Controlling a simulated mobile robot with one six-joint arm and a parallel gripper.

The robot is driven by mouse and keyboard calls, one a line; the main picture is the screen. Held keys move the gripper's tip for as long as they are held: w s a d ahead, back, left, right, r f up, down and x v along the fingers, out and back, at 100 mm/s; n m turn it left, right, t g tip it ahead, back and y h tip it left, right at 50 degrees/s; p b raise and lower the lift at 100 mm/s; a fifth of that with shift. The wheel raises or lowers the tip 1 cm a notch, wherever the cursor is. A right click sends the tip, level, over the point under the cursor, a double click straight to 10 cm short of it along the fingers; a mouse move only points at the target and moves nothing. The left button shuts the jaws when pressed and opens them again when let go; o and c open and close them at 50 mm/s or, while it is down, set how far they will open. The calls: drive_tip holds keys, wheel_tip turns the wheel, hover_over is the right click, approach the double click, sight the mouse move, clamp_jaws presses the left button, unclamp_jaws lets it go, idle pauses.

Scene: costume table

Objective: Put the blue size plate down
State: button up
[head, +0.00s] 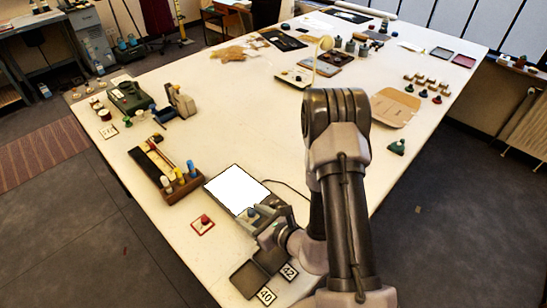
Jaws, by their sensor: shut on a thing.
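My gripper (259,222) is low over the near part of the table, just below a bright white panel (237,189). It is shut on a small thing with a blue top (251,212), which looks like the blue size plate. The fingers hide most of it, and I cannot tell whether it touches the table. A red-knobbed plate (203,220) lies to the left of my gripper. Dark square trays (248,281) lie below my gripper, with number cards reading 40 (265,296) and 42 (289,271) beside them.
A wooden rack (168,178) with coloured bottles stands at the left. A green machine (128,97) is further back. A tan board (395,107) lies at the right, and a small green object (397,146) sits near the right edge. The table's middle is clear.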

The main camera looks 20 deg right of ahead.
drive_tip(key=b, duration=0.3)
drive_tip(key=shift+w+a+f+b, duration=0.1)
drive_tip(key=shift+w+f+b, duration=0.2)
drive_tip(key=shift+f, duration=0.1)
drive_tip(key=w+b, duration=0.1)
drive_tip(key=b, duration=0.3)
drive_tip(key=shift+a+f, duration=0.1)
hover_over(240, 192)
drive_tip(key=shift+f+b, duration=0.2)
drive_tip(key=shift+b, duration=0.15)
wheel_tip(240, 192, down, 4)
drive_tip(key=shift+w+r+b, duration=0.1)
drive_tip(key=shift+r+b, duration=0.05)
drive_tip(key=shift+b, duration=0.65)
drive_tip(key=shift+r, duration=0.15)
drive_tip(key=o, duration=0.9)
drive_tip(key=shift+f, duration=0.2)
drive_tip(key=o, duration=0.4)
